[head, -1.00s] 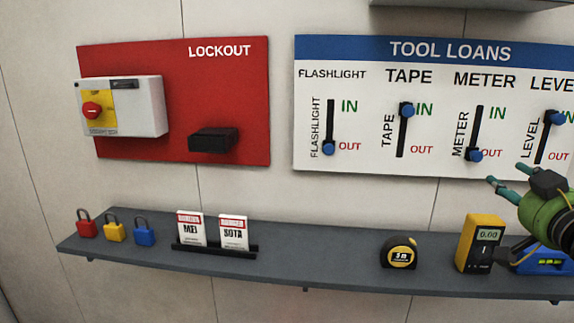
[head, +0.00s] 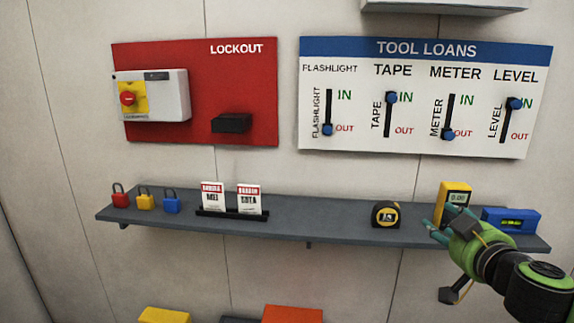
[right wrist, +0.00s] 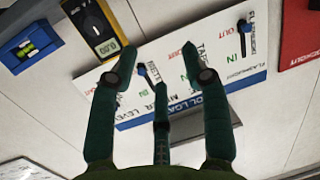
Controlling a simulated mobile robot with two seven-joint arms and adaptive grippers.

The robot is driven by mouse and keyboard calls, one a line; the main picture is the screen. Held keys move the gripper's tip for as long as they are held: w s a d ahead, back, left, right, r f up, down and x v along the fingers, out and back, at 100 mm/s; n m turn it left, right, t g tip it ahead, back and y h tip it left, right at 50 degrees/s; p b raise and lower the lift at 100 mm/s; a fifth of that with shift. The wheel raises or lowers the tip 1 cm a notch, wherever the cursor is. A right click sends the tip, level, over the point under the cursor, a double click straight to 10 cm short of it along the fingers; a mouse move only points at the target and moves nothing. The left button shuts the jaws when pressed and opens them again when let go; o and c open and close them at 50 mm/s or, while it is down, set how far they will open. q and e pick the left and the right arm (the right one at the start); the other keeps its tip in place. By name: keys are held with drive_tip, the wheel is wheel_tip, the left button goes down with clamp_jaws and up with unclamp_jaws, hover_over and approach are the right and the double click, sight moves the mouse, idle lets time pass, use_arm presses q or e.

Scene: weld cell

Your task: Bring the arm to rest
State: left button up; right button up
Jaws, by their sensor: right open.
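My right gripper (head: 441,222) is open and empty. In the head view it is in front of the shelf's right part, partly covering the yellow meter (head: 455,192). In the right wrist view its fingers (right wrist: 158,75) are spread, with nothing between them, and the tool board shows behind them. The blue level (head: 511,220) stands on the shelf to the right of the meter. The arm comes in from the lower right of the head view. My left gripper is not in view.
The grey shelf (head: 330,228) also bears a tape measure (head: 385,214), two tags (head: 231,198) and three padlocks (head: 145,200). Above it hang the red lockout board (head: 240,90) and the tool loans board (head: 420,75). A yellow box (head: 164,315) and a red box (head: 292,314) show at the bottom.

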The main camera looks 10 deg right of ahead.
drive_tip(key=s+a+f+n+g+y, duration=0.1)
drive_tip(key=s+a+f+g, duration=0.2)
drive_tip(key=a+f, duration=0.65)
drive_tip(key=s+a+f+n+g+y, duration=0.15)
drive_tip(key=s+a+f, duration=0.3)
drive_tip(key=f, duration=0.95)
drive_tip(key=s+a+f+g, duration=0.3)
drive_tip(key=s+f+g, duration=0.1)
drive_tip(key=s+f, duration=0.4)
drive_tip(key=s+a+f+g, duration=0.2)
drive_tip(key=s+f+g, duration=0.3)
drive_tip(key=s, duration=0.5)
drive_tip(key=s+f+p, duration=0.2)
drive_tip(key=s+f, duration=0.1)
drive_tip(key=f, duration=2)
use_arm(q)
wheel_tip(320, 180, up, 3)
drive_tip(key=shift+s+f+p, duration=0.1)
drive_tip(key=shift+p, duration=0.35)
use_arm(e)
drive_tip(key=s+d+f+g, duration=0.1)
drive_tip(key=s+d+f, duration=0.1)
drive_tip(key=s+f, duration=1)
drive_tip(key=s, duration=0.3)
drive_tip(key=shift+s+d+f, duration=0.15)
drive_tip(key=shift+s+d, duration=0.15)
drive_tip(key=shift+s, duration=0.05)
